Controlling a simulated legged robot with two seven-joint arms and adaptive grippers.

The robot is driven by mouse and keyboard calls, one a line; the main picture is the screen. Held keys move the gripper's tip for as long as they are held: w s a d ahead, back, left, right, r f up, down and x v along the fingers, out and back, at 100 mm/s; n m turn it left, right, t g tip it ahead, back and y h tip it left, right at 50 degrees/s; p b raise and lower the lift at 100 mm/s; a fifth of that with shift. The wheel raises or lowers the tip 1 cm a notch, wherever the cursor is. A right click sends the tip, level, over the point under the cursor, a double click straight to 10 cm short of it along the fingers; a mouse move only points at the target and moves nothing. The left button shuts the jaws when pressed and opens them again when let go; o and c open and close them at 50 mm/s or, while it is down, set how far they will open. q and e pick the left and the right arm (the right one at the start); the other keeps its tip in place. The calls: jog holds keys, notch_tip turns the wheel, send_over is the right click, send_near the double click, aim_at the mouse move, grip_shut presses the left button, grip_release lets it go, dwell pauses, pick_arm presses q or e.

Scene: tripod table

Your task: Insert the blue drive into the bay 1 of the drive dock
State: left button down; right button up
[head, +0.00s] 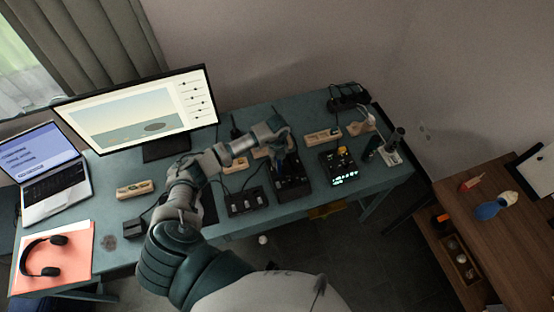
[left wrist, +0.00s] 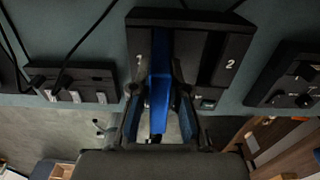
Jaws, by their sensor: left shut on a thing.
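The drive dock (left wrist: 215,50) is a dark box with two bays marked 1 and 2, seen from above in the left wrist view. In the head view the dock (head: 292,186) stands near the table's front edge. The blue drive (left wrist: 159,85) is a long bright blue piece between the fingers of my left gripper (left wrist: 158,100). My left gripper is shut on it, over the dock in the head view (head: 281,148). The drive's far end lines up with bay 1, beside the number 1; how deep it sits I cannot tell. Bay 2 looks empty. My right gripper is not in view.
A dark switch box (head: 246,201) stands left of the dock, and a black device with lit green digits (head: 344,168) stands right. A monitor (head: 140,110), laptop (head: 50,175) and headphones (head: 44,256) fill the left side.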

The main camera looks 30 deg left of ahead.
pick_arm(q)
jog(key=shift+f+b, duration=0.6)
jog(key=shift+f, duration=0.35)
jog(key=c, duration=1.1)
grip_release()
notch_tip(320, 180, up, 12)
jog(key=shift+w, duration=0.1)
